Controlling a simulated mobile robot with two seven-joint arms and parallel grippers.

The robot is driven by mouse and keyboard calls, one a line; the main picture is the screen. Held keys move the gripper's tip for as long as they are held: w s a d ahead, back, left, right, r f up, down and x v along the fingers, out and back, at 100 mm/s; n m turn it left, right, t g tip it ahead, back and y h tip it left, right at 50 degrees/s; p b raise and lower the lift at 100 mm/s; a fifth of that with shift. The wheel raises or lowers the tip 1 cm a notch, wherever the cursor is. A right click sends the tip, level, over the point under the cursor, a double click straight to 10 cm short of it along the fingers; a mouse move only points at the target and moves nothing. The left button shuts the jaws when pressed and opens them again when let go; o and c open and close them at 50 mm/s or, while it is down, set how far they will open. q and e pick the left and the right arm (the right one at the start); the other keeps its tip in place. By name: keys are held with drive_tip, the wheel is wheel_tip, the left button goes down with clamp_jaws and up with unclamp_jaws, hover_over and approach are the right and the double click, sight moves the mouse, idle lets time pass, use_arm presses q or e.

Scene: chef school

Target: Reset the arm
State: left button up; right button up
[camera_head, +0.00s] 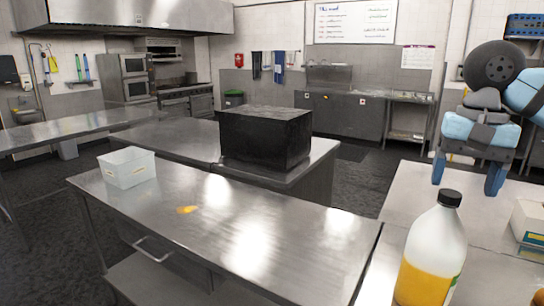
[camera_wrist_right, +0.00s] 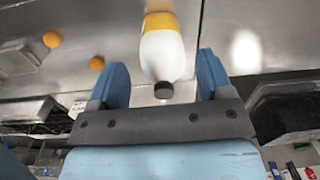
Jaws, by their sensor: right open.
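My right gripper (camera_head: 466,178) is raised above the right-hand counter, its two blue fingers apart and pointing down, with nothing between them in the head view. In the right wrist view the open fingers (camera_wrist_right: 162,65) frame a white bottle with orange contents (camera_wrist_right: 162,52) and a black cap. The same bottle (camera_head: 432,255) stands upright on the counter in the head view, nearer the camera and apart from the gripper. My left gripper is not in view.
A steel table (camera_head: 235,235) bears a clear plastic container (camera_head: 127,168) and a small orange-yellow item (camera_head: 187,209). A black box (camera_head: 265,138) stands behind it. A white carton (camera_head: 528,225) sits at right. Two round orange items (camera_wrist_right: 53,39) (camera_wrist_right: 97,63) show in the wrist view.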

drive_tip(key=s+a+f+m+g+y, duration=0.1)
drive_tip(key=a+f+m+y, duration=0.7)
drive_tip(key=a+m+y, duration=0.3)
drive_tip(key=s+a+f+m+y, duration=0.2)
drive_tip(key=a+f+m+y, duration=0.65)
drive_tip(key=a+y, duration=0.35)
drive_tip(key=d+f+m+t+h, duration=0.3)
drive_tip(key=f+m+t+h, duration=0.55)
drive_tip(key=m, duration=0.85)
drive_tip(key=d+f+m+t+h, duration=0.4)
drive_tip(key=f+m+t+h, duration=0.2)
drive_tip(key=f+m+t, duration=0.75)
drive_tip(key=s+d+f+m+g+h, duration=0.3)
drive_tip(key=s+f+m+g, duration=0.2)
drive_tip(key=s+f+m, duration=0.3)
drive_tip(key=s+d+f+m+g+h, duration=0.25)
drive_tip(key=s+f+m+g, duration=0.3)
drive_tip(key=s+f, duration=0.35)
use_arm(q)
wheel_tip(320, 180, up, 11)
drive_tip(key=p, duration=1.3)
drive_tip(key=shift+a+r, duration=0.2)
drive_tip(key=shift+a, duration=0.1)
use_arm(e)
wheel_tip(320, 180, up, 11)
drive_tip(key=w, duration=0.1)
drive_tip(key=shift+w+d+r+t, duration=0.2)
drive_tip(key=shift+w+d+t, duration=0.05)
drive_tip(key=shift+w+t, duration=0.15)
